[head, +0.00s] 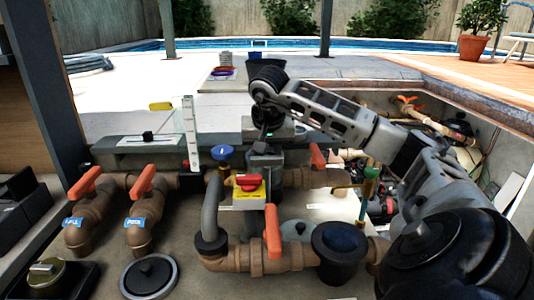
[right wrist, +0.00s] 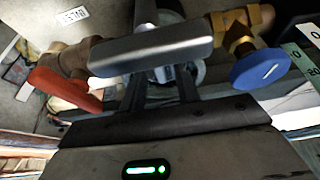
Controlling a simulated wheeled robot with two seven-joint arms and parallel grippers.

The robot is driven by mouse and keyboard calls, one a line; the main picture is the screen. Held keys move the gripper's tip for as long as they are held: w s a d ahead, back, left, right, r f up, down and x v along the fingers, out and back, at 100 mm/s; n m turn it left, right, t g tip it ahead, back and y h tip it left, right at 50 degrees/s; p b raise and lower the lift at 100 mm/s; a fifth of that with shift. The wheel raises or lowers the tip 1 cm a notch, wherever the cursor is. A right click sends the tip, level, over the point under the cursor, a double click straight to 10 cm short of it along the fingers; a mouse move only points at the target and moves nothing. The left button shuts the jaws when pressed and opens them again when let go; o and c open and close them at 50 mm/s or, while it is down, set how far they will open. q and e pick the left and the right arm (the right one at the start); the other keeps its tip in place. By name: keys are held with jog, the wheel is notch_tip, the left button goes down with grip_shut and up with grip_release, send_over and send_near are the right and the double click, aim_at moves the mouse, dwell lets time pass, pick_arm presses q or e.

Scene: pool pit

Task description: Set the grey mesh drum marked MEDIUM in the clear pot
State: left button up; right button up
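My right arm reaches in from the right in the head view. Its gripper (head: 262,132) points down over a grey fitting (head: 265,158) amid the pipework. In the right wrist view the two dark fingers (right wrist: 160,92) stand a little apart. A smooth grey bar (right wrist: 150,48) crosses in front of them and hides part of them. I cannot tell whether they hold something. I cannot make out a mesh drum or the word MEDIUM in either view. I cannot pick out a clear pot for certain. My left gripper is not in view.
Brown pipes with orange handles (head: 145,180) surround the fitting. A blue knob (head: 222,152) and a white upright scale (head: 190,135) stand to its left. A round black lid (head: 150,275) lies at the front left.

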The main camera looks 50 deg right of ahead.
jog(key=shift+r, duration=0.1)
jog(key=shift+r, duration=0.3)
jog(key=p+v, duration=0.2)
jog(key=v, duration=0.9)
jog(key=shift+s+a+r+p, duration=0.2)
jog(key=shift+p, duration=0.1)
